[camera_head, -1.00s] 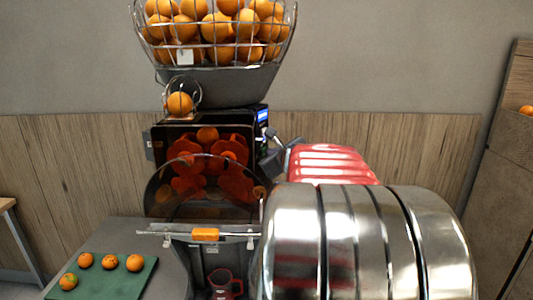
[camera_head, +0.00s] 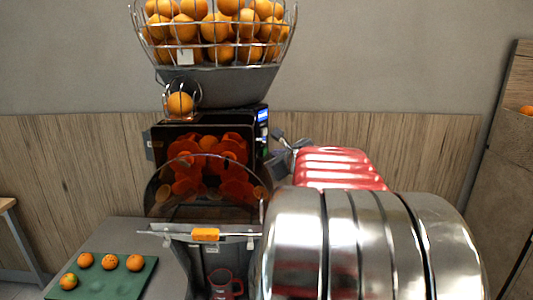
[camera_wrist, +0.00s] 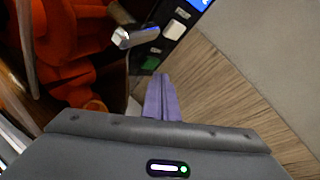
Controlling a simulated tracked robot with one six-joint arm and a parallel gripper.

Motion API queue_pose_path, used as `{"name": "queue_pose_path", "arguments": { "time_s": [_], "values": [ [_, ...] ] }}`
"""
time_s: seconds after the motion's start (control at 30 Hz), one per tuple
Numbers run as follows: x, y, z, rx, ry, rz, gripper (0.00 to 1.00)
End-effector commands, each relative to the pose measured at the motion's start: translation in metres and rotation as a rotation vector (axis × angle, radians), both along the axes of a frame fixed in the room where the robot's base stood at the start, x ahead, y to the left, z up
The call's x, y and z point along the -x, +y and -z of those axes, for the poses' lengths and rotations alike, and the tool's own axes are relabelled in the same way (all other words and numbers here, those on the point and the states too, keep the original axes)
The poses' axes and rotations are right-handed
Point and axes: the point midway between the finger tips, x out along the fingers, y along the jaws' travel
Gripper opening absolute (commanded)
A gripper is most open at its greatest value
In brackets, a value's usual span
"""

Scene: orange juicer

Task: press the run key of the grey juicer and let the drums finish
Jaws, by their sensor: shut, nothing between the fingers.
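The grey juicer shows its drums (camera_head: 210,165) behind the dark front window in the head view, with orange pieces between them. Its side panel with a lit blue screen (camera_head: 262,116) faces right. In the wrist view the panel carries a pale key (camera_wrist: 173,30) and a green key (camera_wrist: 151,64); I cannot read which is the run key. My gripper (camera_head: 274,134) is shut and empty beside the panel. In the wrist view its closed fingertips (camera_wrist: 161,80) lie just below the green key in the picture; I see no clear contact.
A wire basket of oranges (camera_head: 215,30) tops the juicer, with one orange (camera_head: 180,103) in the feed below. A cup (camera_head: 226,283) stands under the spout. A green mat (camera_head: 103,280) with several oranges lies at left. A silver knob (camera_wrist: 135,38) juts out near the keys.

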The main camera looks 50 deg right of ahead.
Motion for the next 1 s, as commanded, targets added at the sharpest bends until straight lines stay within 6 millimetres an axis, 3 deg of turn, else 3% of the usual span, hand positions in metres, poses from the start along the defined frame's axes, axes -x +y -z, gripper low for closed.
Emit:
{"name": "queue_pose_path", "arguments": {
  "time_s": [0.27,0.8,1.0],
  "values": [
    [0.009,-0.002,0.000,0.000,0.001,0.001,0.00],
    [0.046,-0.010,0.000,0.001,0.000,0.002,0.00],
    [0.049,-0.010,0.000,0.000,0.000,0.000,0.00]
  ]
}}
